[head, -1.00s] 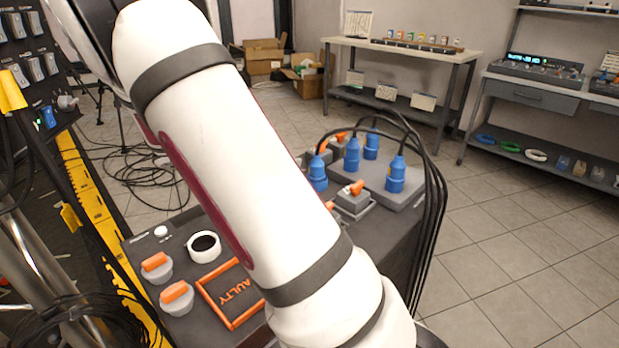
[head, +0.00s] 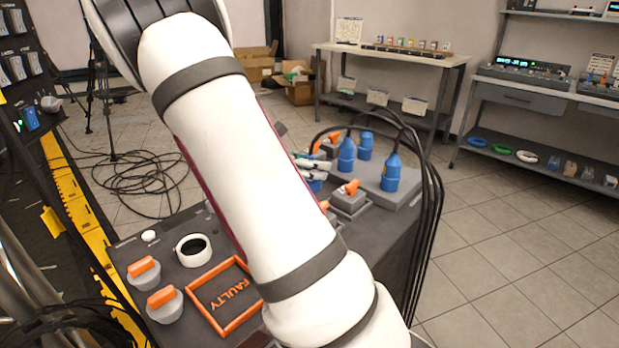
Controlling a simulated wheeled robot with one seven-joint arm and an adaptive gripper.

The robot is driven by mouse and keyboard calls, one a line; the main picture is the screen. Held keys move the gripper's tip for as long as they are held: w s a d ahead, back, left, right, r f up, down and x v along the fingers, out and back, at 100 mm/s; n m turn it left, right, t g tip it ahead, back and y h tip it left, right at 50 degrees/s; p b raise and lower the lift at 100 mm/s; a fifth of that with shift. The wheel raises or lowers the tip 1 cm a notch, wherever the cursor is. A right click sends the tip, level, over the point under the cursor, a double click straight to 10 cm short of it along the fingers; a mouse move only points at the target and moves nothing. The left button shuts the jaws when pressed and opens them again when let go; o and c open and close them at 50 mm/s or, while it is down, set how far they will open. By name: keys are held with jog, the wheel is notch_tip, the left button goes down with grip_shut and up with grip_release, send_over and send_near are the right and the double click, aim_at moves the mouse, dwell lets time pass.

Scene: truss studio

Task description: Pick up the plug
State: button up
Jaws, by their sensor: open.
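Several blue plugs stand upright on a grey plate (head: 412,194) on the dark bench. One plug (head: 347,154) is at the middle, one plug (head: 365,147) behind it, and one plug (head: 391,173) at the right with a black cable from its top. A further plug (head: 316,185) at the left is mostly covered by my gripper (head: 312,168). My gripper is open, and its pale fingers show just right of my arm, at or over that left plug. I cannot tell whether they touch it. My white arm crosses the middle of the view.
Orange-handled switches (head: 349,189) stand close in front of the plugs. Black cables (head: 432,200) hang over the bench's right side. An orange FAULTY frame (head: 205,313), a white ring (head: 193,250) and orange-topped knobs (head: 164,300) are at the bench's front left.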

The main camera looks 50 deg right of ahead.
grip_shut()
jog(key=shift+r, duration=0.15)
